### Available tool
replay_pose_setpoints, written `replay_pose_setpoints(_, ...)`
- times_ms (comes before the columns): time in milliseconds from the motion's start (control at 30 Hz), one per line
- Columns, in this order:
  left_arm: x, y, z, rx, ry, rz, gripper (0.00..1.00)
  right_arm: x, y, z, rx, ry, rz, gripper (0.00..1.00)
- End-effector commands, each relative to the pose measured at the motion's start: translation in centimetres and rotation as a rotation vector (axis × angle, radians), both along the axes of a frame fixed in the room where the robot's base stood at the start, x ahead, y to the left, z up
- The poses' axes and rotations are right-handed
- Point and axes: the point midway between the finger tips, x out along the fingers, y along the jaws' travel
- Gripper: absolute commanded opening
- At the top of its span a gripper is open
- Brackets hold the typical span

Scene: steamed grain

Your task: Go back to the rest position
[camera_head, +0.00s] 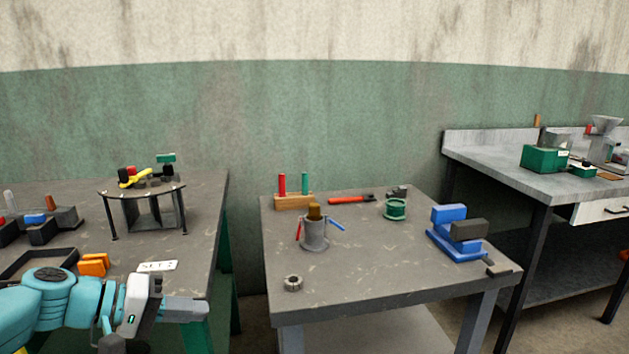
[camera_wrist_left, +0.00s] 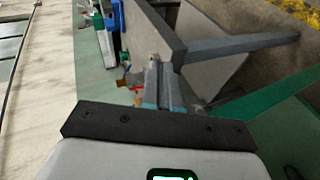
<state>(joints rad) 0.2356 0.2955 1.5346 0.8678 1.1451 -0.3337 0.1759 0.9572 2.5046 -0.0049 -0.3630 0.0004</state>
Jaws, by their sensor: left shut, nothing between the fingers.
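My left gripper (camera_head: 186,308) comes in from the lower left in the head view. Its fingers are shut with nothing between them, and they point right, in front of the right edge of the left table (camera_head: 205,240). In the left wrist view the closed fingers (camera_wrist_left: 163,88) show at the centre, with the tilted edge of a table (camera_wrist_left: 155,30) beyond them. The gripper appears apart from every object. My right gripper is not in view.
The middle table (camera_head: 350,285) carries a grey pot (camera_head: 314,236), a blue vise (camera_head: 450,243), a green spool (camera_head: 395,209) and a ring nut (camera_head: 293,283). A round stand (camera_head: 143,189) and orange block (camera_head: 94,264) are on the left table. A gap separates these tables.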

Motion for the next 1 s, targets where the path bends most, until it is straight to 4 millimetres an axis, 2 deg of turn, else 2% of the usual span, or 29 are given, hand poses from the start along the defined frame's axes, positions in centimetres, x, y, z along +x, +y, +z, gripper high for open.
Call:
replay_pose_setpoints(200,0.7,-0.5,-6.3,0.068,0.112,0.041,0.00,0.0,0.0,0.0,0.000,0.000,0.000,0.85)
replay_pose_setpoints(367,0.5,-1.0,-11.8,0.140,0.199,0.069,0.00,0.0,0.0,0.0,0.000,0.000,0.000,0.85)
replay_pose_setpoints(467,-0.1,-1.3,-15.7,0.196,0.257,0.083,0.00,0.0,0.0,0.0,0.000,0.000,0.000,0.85)
replay_pose_setpoints(567,-1.4,-1.8,-20.6,0.273,0.325,0.092,0.00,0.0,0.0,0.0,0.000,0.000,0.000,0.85)
replay_pose_setpoints(667,-4.1,-2.5,-26.8,0.379,0.398,0.088,0.00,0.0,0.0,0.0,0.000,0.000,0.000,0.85)
replay_pose_setpoints(700,-5.6,-2.8,-29.6,0.431,0.424,0.079,0.00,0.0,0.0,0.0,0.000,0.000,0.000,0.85)
replay_pose_setpoints(800,-9.9,-3.7,-35.4,0.550,0.461,0.045,0.00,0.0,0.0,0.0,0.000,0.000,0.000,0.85)
replay_pose_setpoints(900,-14.1,-4.6,-39.4,0.637,0.461,-0.004,0.00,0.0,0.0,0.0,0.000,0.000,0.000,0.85)
replay_pose_setpoints(1000,-18.3,-5.8,-42.2,0.692,0.443,-0.063,0.00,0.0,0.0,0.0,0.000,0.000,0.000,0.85)
